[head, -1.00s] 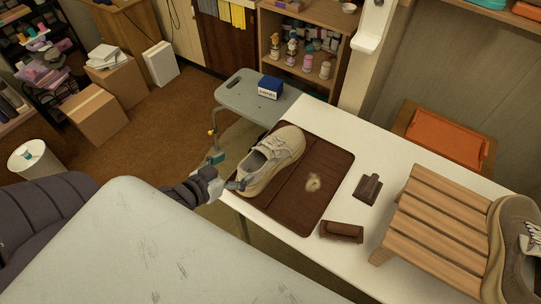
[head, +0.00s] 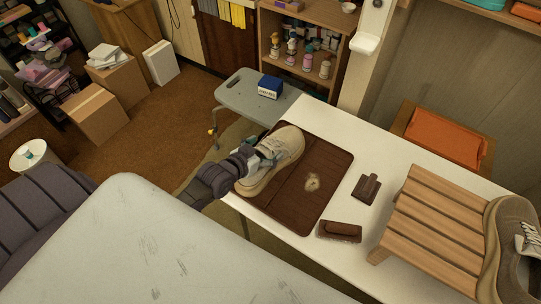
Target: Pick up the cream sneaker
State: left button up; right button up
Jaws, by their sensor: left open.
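The cream sneaker (head: 276,166) lies on a dark brown mat (head: 318,190) at the left end of the white table, its toe toward the back. My left gripper (head: 260,156) has come in from the left and is at the sneaker's ankle opening. Its fingers partly cover the opening and the laces, and I cannot tell whether they touch the shoe. The gripper is open. My right gripper is not in view.
A brush (head: 367,188) and a brown block (head: 339,231) lie right of the mat. A slatted wooden rack (head: 437,213) holds a brownish shoe (head: 508,250) at the right. A grey stool (head: 240,97) with a blue box (head: 270,87) stands behind.

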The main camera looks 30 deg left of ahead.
pick_arm(q)
jog(key=shift+w, duration=0.2)
grip_shut()
dwell(0.4)
jog(key=shift+r, duration=0.15)
